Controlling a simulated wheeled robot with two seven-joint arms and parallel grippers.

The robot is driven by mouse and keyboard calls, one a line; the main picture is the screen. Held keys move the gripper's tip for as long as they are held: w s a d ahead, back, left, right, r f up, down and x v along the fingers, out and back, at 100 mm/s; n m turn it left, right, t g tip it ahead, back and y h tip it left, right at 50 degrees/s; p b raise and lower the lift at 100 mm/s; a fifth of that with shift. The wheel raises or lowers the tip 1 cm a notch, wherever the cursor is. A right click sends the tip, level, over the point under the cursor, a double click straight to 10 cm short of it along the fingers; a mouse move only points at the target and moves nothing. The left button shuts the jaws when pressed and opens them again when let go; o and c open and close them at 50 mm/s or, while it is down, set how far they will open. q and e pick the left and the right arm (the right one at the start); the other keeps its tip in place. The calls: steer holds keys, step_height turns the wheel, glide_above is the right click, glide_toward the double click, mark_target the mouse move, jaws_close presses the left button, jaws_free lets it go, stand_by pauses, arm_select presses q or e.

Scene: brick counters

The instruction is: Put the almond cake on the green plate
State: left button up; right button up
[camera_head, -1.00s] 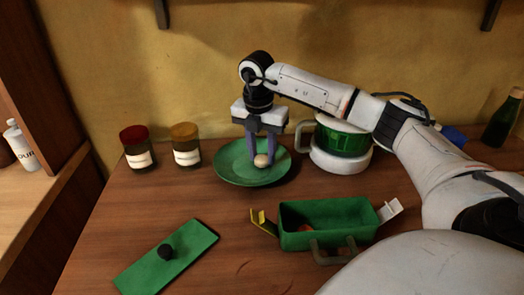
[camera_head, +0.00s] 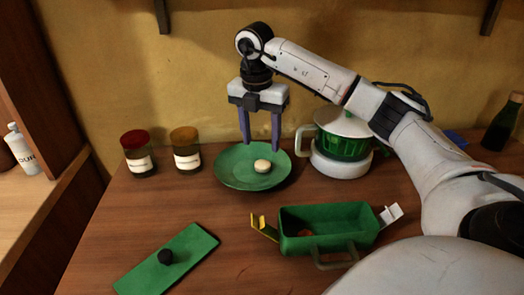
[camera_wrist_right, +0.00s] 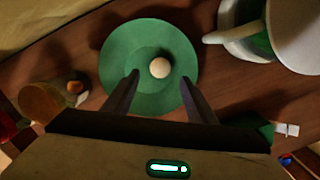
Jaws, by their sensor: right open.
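The almond cake (camera_head: 262,166), a small pale round piece, lies on the green plate (camera_head: 232,176), a little right of its middle. In the right wrist view the cake (camera_wrist_right: 160,68) also rests on the plate (camera_wrist_right: 122,55), ahead of the fingers. My right gripper (camera_head: 260,145) is open and empty above the plate, its fingertips apart and clear of the cake. The fingers also show in the right wrist view (camera_wrist_right: 160,80). My left gripper is not in view.
A green box (camera_head: 290,244) with small items inside stands in front, and a green lid (camera_head: 190,250) lies to its left. Two jars (camera_head: 138,165) (camera_head: 186,160) stand left of the plate. A green and white pot (camera_head: 340,146) stands close on its right.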

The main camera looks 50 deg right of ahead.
steer(key=r, duration=0.5)
steer(key=shift+s+a+r, duration=0.1)
steer(key=shift+a, duration=0.25)
